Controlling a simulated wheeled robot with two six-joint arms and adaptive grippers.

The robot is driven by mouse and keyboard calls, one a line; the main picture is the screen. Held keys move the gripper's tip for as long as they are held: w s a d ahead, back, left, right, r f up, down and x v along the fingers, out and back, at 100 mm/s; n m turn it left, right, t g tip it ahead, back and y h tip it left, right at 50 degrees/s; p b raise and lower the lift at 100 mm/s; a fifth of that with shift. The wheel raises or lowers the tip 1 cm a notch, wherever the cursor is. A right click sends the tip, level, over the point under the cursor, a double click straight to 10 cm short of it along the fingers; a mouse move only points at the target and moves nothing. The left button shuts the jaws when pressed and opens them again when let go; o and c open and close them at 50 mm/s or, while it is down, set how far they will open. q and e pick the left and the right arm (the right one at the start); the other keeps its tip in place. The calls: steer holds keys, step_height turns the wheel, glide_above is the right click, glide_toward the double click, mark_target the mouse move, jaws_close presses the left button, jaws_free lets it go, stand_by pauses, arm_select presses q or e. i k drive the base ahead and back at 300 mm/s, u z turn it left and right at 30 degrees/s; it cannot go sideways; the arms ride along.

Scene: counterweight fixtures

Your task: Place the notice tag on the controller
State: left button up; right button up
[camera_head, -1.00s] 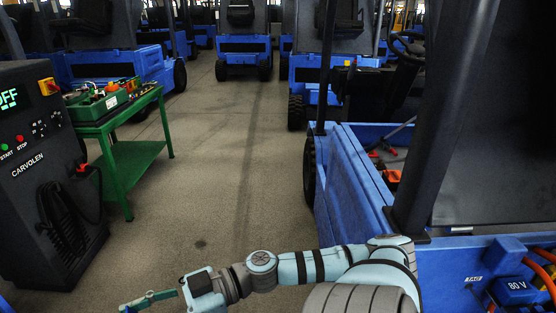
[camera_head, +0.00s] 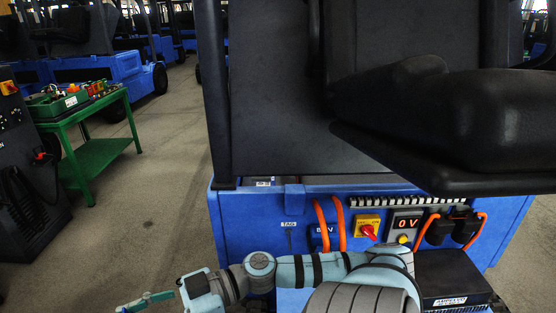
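The open blue truck bay faces me, with a small white label reading TAG (camera_head: 289,225) on its left part. I cannot make out a notice tag. A black box (camera_head: 455,272) with a white label sits at the bay's lower right; I cannot tell whether it is the controller. One arm of mine, apparently the right, crosses the bottom centre toward the left. Beyond its wrist, a thin green piece (camera_head: 146,301) shows at the lower left; I cannot tell whether it is part of the gripper or held. My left gripper is not in view.
A green cart (camera_head: 90,155) and a dark cabinet (camera_head: 20,170) stand left. Floor between is clear.

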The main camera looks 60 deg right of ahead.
mark_target(460, 277)
steer(key=k, duration=0.6)
steer(key=z, duration=2.35)
steer(key=i, duration=0.5)
steer(key=z, duration=0.05)
